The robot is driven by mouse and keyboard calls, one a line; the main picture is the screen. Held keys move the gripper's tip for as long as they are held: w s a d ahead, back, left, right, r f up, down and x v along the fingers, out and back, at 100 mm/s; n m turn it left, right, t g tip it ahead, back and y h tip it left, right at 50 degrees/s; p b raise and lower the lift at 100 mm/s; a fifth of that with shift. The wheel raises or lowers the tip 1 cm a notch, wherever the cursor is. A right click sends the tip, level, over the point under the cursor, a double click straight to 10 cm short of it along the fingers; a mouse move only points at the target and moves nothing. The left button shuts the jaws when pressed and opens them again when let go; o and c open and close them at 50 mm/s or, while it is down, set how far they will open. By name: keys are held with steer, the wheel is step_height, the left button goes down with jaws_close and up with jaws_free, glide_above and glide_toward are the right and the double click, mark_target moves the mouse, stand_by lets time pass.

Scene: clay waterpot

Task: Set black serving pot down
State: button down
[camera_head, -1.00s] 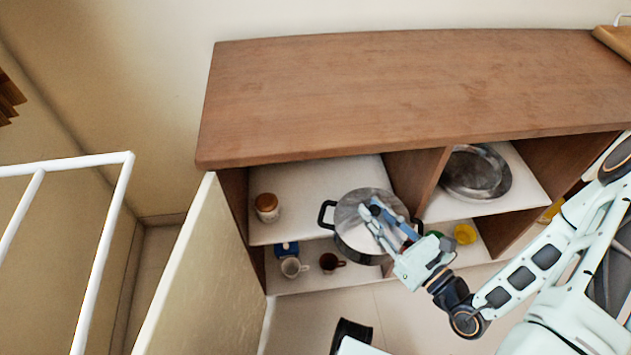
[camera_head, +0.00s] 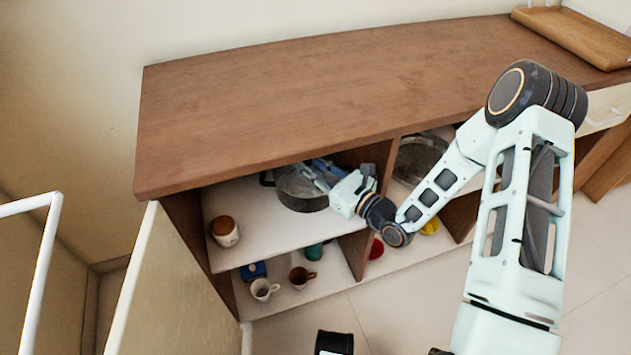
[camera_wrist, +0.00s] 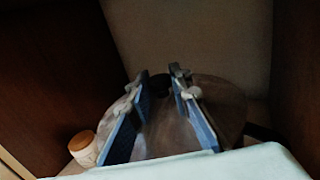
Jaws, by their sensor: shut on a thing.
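The black serving pot (camera_head: 301,200) has a dark body and a grey metal lid. In the head view it is at the back right of the cabinet's upper left compartment, under the top board. My gripper (camera_head: 312,172) reaches in from the right above it. In the wrist view, my gripper (camera_wrist: 160,84) has its blue fingers on both sides of the dark knob on the pot's lid (camera_wrist: 222,98). It is shut on the pot. Whether the pot's base touches the shelf (camera_head: 262,222) is hidden from me.
A jar with an orange-brown lid (camera_head: 224,231) stands left on the same shelf. A divider (camera_head: 354,252) is right of the pot; an open door (camera_head: 180,285) is at left. The shelf's front middle is clear.

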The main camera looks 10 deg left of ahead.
steer(key=w+a, duration=0.1)
steer(key=w, duration=0.1)
steer(key=shift+w+a+b, duration=0.3)
steer(key=shift+w+a, duration=0.05)
steer(key=shift+s+f+b, duration=0.1)
steer(key=shift+f+b, duration=1.3)
steer(key=shift+f, duration=1.7)
steer(key=shift+w+f, duration=0.2)
steer(key=shift+f, duration=0.05)
steer(key=shift+f+b, duration=0.1)
steer(key=shift+b, duration=0.2)
steer(key=c, duration=1.8)
jaws_free()
steer(key=shift+f, duration=0.15)
steer(key=shift+o, duration=0.2)
steer(key=shift+s+d, duration=0.2)
steer(key=shift+d, duration=0.05)
steer(key=p+v, duration=0.2)
steer(key=v, duration=0.9)
steer(key=shift+d+p, duration=0.2)
steer(key=shift+p, duration=0.15)
